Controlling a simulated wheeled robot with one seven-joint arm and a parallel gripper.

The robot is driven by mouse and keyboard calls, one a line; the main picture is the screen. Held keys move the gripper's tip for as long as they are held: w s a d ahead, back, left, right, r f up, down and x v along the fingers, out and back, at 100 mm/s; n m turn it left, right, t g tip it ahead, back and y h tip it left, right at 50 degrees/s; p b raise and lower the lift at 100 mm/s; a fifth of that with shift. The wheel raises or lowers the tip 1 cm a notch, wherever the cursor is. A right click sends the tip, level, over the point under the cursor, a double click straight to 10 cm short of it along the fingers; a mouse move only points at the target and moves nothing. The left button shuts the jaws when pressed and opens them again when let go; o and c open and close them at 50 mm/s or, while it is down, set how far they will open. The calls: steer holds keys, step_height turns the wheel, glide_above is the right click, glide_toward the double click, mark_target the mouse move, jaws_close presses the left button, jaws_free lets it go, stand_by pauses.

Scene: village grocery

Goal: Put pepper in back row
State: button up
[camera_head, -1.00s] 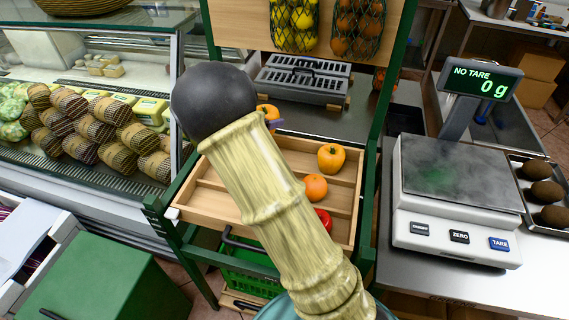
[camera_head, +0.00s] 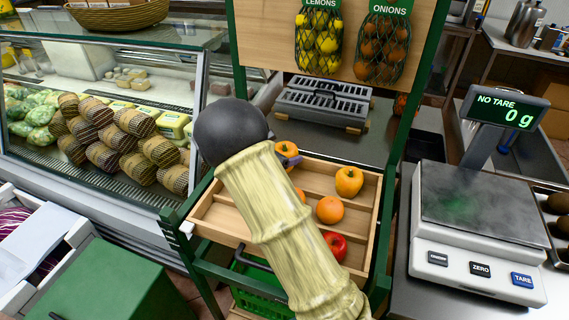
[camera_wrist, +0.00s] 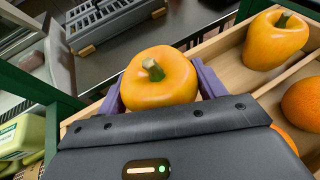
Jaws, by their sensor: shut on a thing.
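My gripper (camera_wrist: 160,88) has its purple fingers on either side of an orange-yellow pepper (camera_wrist: 160,76) with a green-brown stem. The held pepper also shows in the head view (camera_head: 287,148), partly hidden by my arm, at the back left of the slatted wooden tray (camera_head: 205,217). In the wrist view it is near the tray's back edge; I cannot tell if it touches the tray. A second yellow-orange pepper (camera_head: 349,181) lies in the tray's back row, to the right, and also shows in the wrist view (camera_wrist: 276,40).
An orange (camera_head: 330,210) and a red fruit or pepper (camera_head: 335,246) lie in rows nearer the front. Another orange piece (camera_head: 300,194) is mostly behind my arm. A grey slotted rack (camera_head: 322,101) stands behind the tray. A scale (camera_head: 478,225) stands right. Green posts flank the tray.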

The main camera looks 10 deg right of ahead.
steer(key=shift+f, duration=1.85)
steer(key=shift+f, duration=0.15)
steer(key=o, duration=1)
steer(key=shift+r, duration=0.2)
steer(key=v, duration=1.1)
steer(key=shift+s+a, duration=0.2)
steer(key=shift+a, duration=0.1)
steer(key=shift+s+r, duration=0.1)
